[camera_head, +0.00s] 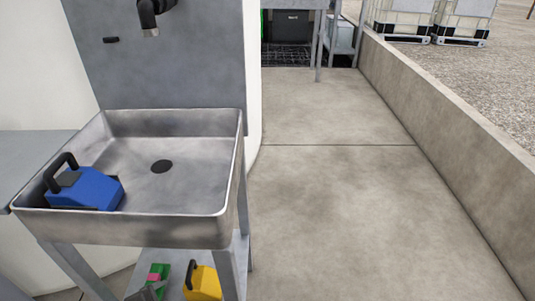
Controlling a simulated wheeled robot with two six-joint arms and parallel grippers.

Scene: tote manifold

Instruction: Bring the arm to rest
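Neither of my arms nor grippers shows in the head view. A metal sink (200,195) on legs stands at the left. A blue container with a black handle (92,188) lies tilted in the sink's left front corner. No gripper touches it in this view.
A lower shelf under the sink (240,247) holds a yellow item with a black handle (205,283) and a green and pink item (157,276). A dark faucet (148,18) hangs above. The concrete floor (335,200) is clear, bordered by a low wall (440,125) at right.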

